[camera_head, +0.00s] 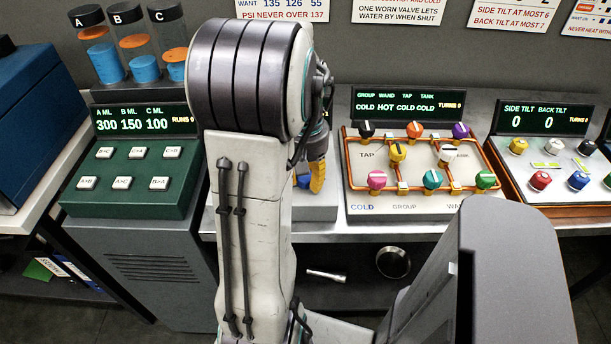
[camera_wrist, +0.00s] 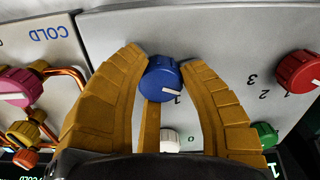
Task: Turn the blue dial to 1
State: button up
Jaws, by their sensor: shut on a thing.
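The blue dial (camera_wrist: 161,77) sits on a pale grey panel (camera_wrist: 230,40) in the wrist view. My gripper (camera_wrist: 163,68) has its yellow-orange fingers around this dial, one on each side, shut on it. A white mark shows on the dial's lower right edge, close to a printed 1 that the dial and fingers crowd. I cannot tell exactly where the dial points. In the head view, my arm hides most of this panel; a yellow finger (camera_head: 318,176) and a sliver of blue show beside the arm.
In the wrist view, a red dial (camera_wrist: 298,72) stands right, with printed 2 and 3 near it. A white dial (camera_wrist: 170,138) and a green dial (camera_wrist: 264,135) are lower. The pipe panel (camera_head: 410,208) with several coloured knobs is right of my arm in the head view.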

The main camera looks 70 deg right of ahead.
jog(key=shift+c, duration=0.7)
jog(key=shift+a, duration=0.1)
jog(key=shift+m, duration=0.4)
jog(key=m, duration=0.3)
jog(key=shift+f, duration=0.1)
jog(key=m, duration=0.4)
jog(key=shift+m, duration=0.4)
jog(key=o, duration=1.2)
